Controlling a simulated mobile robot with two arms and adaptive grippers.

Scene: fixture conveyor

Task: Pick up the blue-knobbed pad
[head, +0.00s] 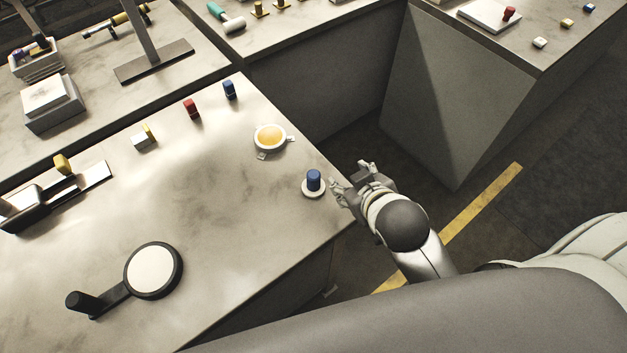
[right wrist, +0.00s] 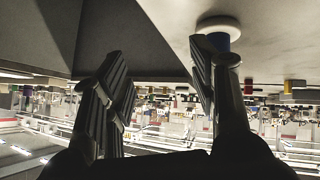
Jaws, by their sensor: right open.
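The blue-knobbed pad (head: 313,183), a pale round disc with an upright blue knob, stands near the right edge of the near table. My right gripper (head: 350,180) is just right of it, beyond the table edge, with its fingers parted and nothing between them. In the right wrist view, the gripper (right wrist: 165,55) is open. The pad's white disc (right wrist: 218,24) and part of its blue knob show behind the tip of the right-hand finger there. I cannot tell whether finger and knob touch. My left gripper is not in view.
A cup with orange contents (head: 270,138) stands behind the pad. A blue-topped piece (head: 229,90) and a red-topped piece (head: 191,108) stand further back. A black-rimmed round paddle (head: 152,271) lies front left. The table surface (head: 225,210) left of the pad is clear.

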